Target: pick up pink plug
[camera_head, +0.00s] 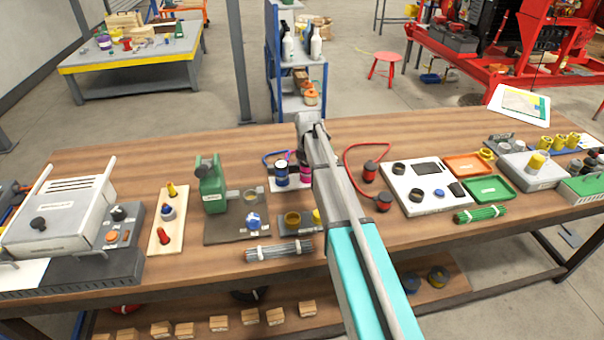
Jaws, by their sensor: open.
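The pink plug (306,174) is a small magenta cylinder near the middle of the wooden workbench (130,172). It stands on a pale base just left of my arm, which passes close beside it in the picture and may cover part of it. A dark blue plug (281,176) stands directly to its left. My gripper (306,120) is at the far end of my arm, near the back edge of the bench, and appears above and beyond the pink plug. It is open, small and seen mostly from behind. I see nothing held in it.
A green device (212,185) and grey rod bundle (279,251) lie to the left. A red cable (352,160) with dark-and-red plugs and a white panel (428,190) lie to the right. My arm hides the bench beneath it. Bare wood shows along the back left.

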